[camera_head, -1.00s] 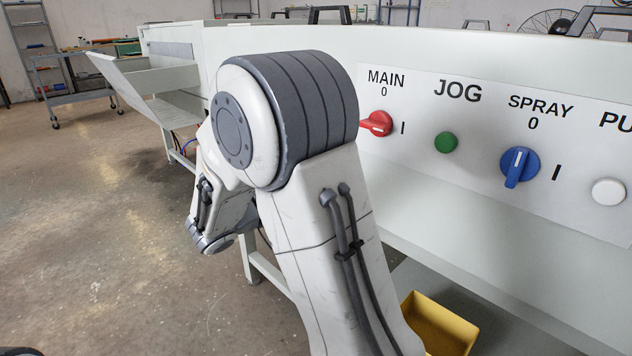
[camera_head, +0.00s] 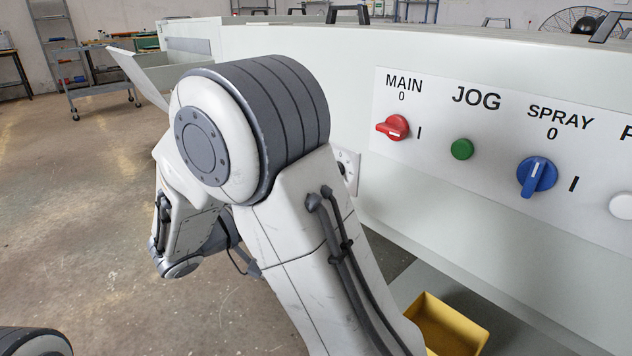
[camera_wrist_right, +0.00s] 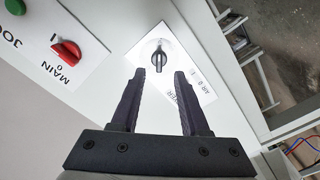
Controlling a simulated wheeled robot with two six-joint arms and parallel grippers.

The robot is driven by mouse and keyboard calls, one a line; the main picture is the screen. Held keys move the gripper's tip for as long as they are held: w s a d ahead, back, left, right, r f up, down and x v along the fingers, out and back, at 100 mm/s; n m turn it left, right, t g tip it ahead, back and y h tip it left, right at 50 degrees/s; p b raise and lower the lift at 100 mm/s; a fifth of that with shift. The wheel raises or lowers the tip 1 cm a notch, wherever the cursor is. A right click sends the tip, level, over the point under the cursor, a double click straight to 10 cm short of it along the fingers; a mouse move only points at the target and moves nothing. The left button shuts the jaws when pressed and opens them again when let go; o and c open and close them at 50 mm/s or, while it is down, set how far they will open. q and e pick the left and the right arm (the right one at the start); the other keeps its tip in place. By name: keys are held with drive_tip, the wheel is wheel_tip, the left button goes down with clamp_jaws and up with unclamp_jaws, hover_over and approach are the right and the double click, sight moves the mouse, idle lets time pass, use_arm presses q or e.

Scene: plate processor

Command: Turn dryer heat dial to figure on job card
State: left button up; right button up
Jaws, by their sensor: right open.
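The dial (camera_wrist_right: 159,57) is a black knob with a pale pointer line on a white plate (camera_wrist_right: 182,72) in the right wrist view. The plate's lettering and figures are too small and tilted to read surely. My right gripper (camera_wrist_right: 158,88) is open and empty, its fingertips pointing toward the dial and apart from it. In the head view, only an edge of a small white plate (camera_head: 350,170) shows beside my right arm, which hides the rest. My right gripper is hidden there. My left gripper is in neither view. I cannot make out a job card.
The machine's panel carries a red MAIN switch (camera_head: 394,127), a green JOG button (camera_head: 462,149), a blue SPRAY switch (camera_head: 537,176) and a white button (camera_head: 622,205). A yellow bin (camera_head: 446,325) is below. A grey trolley (camera_head: 95,84) stands back left, with open floor before it.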

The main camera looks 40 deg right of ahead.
drive_tip(key=shift+a, duration=1)
